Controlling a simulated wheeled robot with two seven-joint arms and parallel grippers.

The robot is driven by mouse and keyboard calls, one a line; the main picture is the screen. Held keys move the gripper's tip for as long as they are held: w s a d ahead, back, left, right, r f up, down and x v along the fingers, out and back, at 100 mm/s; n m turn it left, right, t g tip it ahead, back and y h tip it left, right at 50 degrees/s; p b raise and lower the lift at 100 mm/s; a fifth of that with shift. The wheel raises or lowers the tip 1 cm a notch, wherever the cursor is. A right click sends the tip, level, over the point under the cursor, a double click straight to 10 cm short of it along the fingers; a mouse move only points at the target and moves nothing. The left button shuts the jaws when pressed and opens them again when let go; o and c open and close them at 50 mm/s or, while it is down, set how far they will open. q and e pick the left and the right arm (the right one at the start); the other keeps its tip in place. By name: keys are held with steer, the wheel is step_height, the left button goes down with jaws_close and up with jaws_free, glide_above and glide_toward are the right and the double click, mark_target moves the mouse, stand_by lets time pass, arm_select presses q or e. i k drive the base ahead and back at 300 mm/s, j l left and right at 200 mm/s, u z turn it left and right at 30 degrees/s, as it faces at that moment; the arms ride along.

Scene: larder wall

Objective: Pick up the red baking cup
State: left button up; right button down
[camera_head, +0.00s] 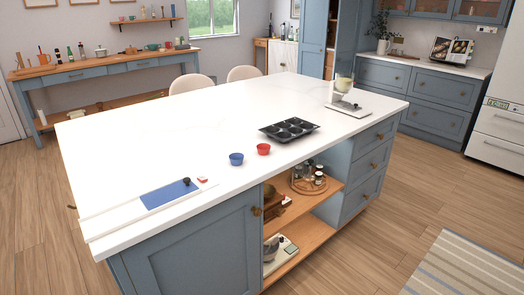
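The red baking cup (263,149) stands on the white island top, near its front edge. A blue baking cup (236,159) stands just to its left, with a small gap between them. Neither of my grippers shows in the head view, and nothing touches the red cup.
A dark muffin tin (289,130) lies just behind and right of the red cup. A blue mat (170,194) with a small dark object lies at the left front of the white island top (190,120). A kitchen scale (347,108) with a container stands at the right. Open shelves (330,190) are below.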

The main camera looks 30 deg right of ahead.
mark_target(264, 150)
steer(key=l+u, duration=0.25)
steer(key=l, duration=0.55)
steer(key=l+u, duration=0.25)
steer(key=l, duration=0.55)
steer(key=l+u, duration=0.25)
steer(key=l, duration=0.5)
steer(key=k, duration=0.05)
